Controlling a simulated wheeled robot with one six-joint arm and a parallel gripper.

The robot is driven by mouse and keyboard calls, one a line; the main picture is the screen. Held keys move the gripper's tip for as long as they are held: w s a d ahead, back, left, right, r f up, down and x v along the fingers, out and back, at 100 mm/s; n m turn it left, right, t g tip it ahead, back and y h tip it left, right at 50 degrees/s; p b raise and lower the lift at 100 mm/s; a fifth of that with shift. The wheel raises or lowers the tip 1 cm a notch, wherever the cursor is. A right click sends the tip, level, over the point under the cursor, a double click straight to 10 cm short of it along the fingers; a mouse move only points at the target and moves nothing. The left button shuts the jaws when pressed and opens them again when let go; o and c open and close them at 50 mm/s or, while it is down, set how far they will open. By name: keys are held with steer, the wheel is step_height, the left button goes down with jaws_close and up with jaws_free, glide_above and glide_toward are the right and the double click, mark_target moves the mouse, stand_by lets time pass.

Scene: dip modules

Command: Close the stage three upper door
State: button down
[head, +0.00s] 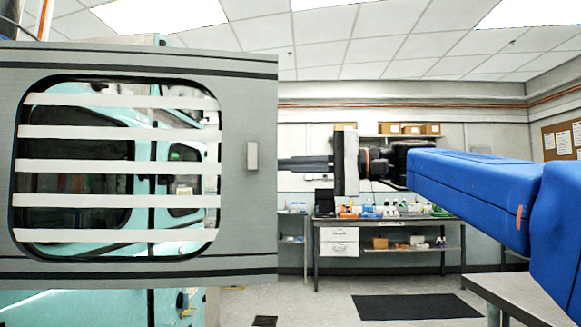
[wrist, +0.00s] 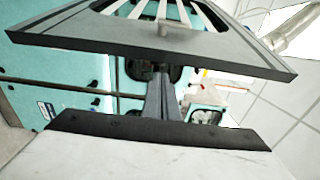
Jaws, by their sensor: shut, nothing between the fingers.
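The grey door (head: 262,100) stands open at the left of the head view, with a large window crossed by white bars. Its small handle (head: 252,156) is near the free edge. My gripper (head: 285,163) points left at that edge, at about handle height. Its fingers are shut and empty, and their tips seem to pass behind the door's edge. In the wrist view the door (wrist: 240,55) lies across the top, its handle (wrist: 165,26) on the face. My gripper (wrist: 161,80) meets the door's dark edge there; whether they touch is unclear.
A turquoise machine (head: 180,305) stands behind the door. A workbench (head: 390,220) with bottles and boxes is at the back. A grey table (head: 510,290) is at the lower right, and a black mat (head: 415,306) lies on the open floor.

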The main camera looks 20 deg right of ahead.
steer(key=shift+s, duration=0.9)
steer(key=shift+s, duration=0.1)
